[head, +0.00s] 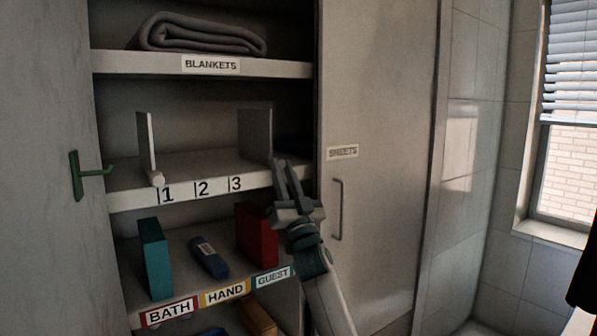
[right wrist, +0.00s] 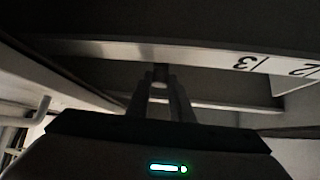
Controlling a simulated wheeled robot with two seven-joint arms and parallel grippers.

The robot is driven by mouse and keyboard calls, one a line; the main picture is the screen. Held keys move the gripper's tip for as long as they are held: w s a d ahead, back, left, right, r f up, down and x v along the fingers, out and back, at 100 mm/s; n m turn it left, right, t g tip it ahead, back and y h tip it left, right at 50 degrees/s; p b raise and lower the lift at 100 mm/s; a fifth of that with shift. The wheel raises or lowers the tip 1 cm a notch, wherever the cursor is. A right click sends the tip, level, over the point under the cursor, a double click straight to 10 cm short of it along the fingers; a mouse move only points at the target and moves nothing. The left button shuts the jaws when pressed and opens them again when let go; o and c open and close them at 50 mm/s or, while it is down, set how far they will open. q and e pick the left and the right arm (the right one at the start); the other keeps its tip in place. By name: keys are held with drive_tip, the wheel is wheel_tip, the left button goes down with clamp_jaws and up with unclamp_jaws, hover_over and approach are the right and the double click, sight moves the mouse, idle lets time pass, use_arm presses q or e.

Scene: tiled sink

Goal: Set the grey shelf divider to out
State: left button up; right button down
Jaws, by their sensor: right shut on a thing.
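The grey shelf divider (head: 255,135) stands upright on the middle shelf (head: 190,167), near its right end, behind the number 3. My right gripper (head: 288,172) is at the shelf's front edge, just right of the 3. In the right wrist view its fingers (right wrist: 160,88) are closed on a small pale piece (right wrist: 160,76) under the number strip, which I take to be the divider's front knob. The gripper hides that knob in the head view. A second, white divider (head: 147,140) with a front knob stands at the left. My left gripper is not in view.
A folded grey blanket (head: 200,35) lies on the top shelf. A teal box (head: 155,258), blue roll (head: 209,257) and red box (head: 256,233) are below. A green handle (head: 88,172) juts out at left; the sheets door (head: 375,130) is at right.

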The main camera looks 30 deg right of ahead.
drive_tip(key=a, duration=0.5)
drive_tip(key=shift+s+b, duration=0.3)
drive_tip(key=shift+s, duration=0.05)
drive_tip(key=shift+d+f, duration=0.1)
drive_tip(key=shift+d, duration=0.1)
drive_tip(key=c, duration=1.9)
unclamp_jaws()
drive_tip(key=shift+a, duration=0.1)
drive_tip(key=shift+o, duration=0.3)
drive_tip(key=shift+a, duration=0.15)
